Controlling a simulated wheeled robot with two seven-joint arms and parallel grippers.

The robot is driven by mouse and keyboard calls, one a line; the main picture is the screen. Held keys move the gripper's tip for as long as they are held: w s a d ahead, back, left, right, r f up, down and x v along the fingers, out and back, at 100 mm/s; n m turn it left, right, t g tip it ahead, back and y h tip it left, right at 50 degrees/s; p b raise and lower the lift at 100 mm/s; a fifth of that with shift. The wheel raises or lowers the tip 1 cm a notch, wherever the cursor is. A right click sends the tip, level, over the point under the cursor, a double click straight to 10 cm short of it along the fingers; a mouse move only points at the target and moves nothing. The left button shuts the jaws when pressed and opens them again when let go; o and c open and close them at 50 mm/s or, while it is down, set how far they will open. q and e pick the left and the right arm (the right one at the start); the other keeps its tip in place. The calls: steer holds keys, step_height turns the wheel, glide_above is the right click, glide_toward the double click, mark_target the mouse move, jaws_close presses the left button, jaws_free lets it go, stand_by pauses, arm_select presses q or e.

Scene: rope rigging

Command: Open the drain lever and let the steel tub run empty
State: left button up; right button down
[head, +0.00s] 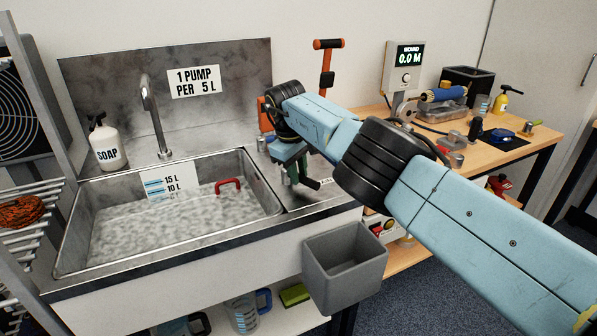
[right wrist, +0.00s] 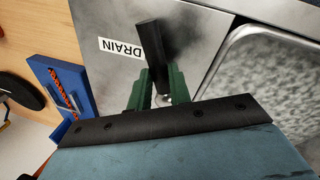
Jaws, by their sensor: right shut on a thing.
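The steel tub (head: 262,212) fills the left of the head view and holds mottled grey liquid, with its surface near the lower part of a 15 L / 10 L level label (head: 168,181). Its edge also shows in the right wrist view (right wrist: 232,62). The drain lever (right wrist: 152,42) has a black handle, beside a DRAIN label (right wrist: 121,47) on the steel deck right of the tub. My right gripper (right wrist: 160,88) is shut on the lever, its green fingers on either side of it. In the head view my right gripper (head: 303,172) partly hides the lever. My left gripper is out of view.
A soap bottle (head: 106,143) and a tap (head: 152,115) stand behind the tub. A red handle (head: 229,186) shows in the tub. A grey bin (head: 345,265) hangs at the front. A wooden bench (head: 520,140) with tools stands right.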

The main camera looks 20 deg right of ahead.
steer(key=shift+a, duration=0.1)
steer(key=c, duration=1.3)
jaws_free()
